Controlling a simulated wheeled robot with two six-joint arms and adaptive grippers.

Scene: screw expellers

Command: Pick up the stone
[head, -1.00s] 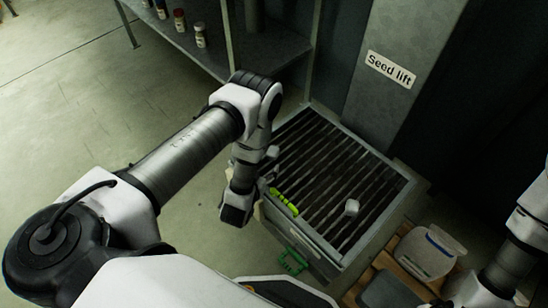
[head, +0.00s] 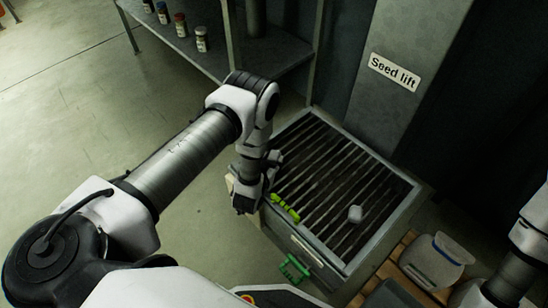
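The stone (head: 355,213) is a small pale grey lump in the head view. It rests on the dark slatted grate (head: 325,190) of a grey box, right of the grate's middle. My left gripper (head: 246,201) is at the end of the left arm, beside the left edge of the box and clear of the stone. Its fingers are dark and small, and I cannot tell whether they are apart. My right arm enters at the right edge, and its gripper does not show.
A bright green piece (head: 285,207) lies at the grate's front left edge, and a green handle (head: 293,268) is on the box front. A pale container (head: 436,262) stands right of the box. A shelf (head: 262,55) with bottles is behind. A wall label reads "Seed lift" (head: 394,72).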

